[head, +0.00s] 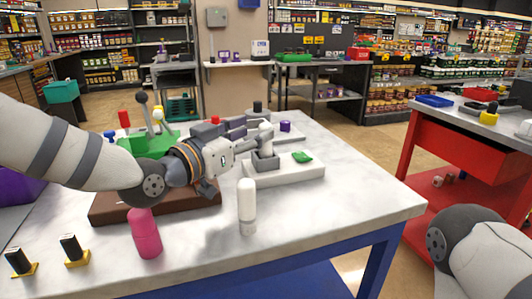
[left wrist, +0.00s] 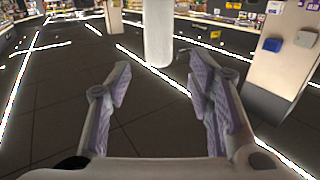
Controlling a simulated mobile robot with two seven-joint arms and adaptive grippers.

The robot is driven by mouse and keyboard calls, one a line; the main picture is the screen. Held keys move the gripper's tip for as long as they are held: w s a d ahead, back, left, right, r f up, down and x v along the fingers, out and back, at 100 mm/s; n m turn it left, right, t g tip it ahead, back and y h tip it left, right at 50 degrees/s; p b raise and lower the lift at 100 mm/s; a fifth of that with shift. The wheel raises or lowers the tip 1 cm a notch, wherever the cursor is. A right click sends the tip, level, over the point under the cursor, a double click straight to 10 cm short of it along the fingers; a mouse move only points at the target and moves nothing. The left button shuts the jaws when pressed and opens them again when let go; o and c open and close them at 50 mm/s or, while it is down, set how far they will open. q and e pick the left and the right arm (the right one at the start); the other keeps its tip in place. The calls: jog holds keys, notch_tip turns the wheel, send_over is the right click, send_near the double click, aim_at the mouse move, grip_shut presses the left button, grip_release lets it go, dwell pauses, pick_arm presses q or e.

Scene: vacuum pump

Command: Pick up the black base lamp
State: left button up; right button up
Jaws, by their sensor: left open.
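No lamp with a black base can be made out with certainty. A small white-topped piece (head: 265,133) with a dark grey base stands on a white block (head: 290,175) in the middle of the table. My left gripper (head: 248,146) points right, close to the left of that piece and partly overlapping it in the picture. Contact cannot be told. In the left wrist view the left gripper (left wrist: 158,95) is open with nothing between its fingers. My right arm shows at the lower right, but its gripper is out of view.
A white bottle (head: 247,205) and a pink bottle (head: 146,235) stand near the table's front. Two black pieces with yellow bases, one right (head: 73,250) and one left (head: 19,262), stand at front left. A green part (head: 133,146) is behind my left arm. The table's right side is clear.

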aim_at(261, 127)
pick_arm(q)
jog(key=x, duration=0.5)
jog(key=shift+s, duration=0.1)
jog(key=shift+r, duration=0.1)
jog(key=shift+c, duration=0.4)
grip_shut()
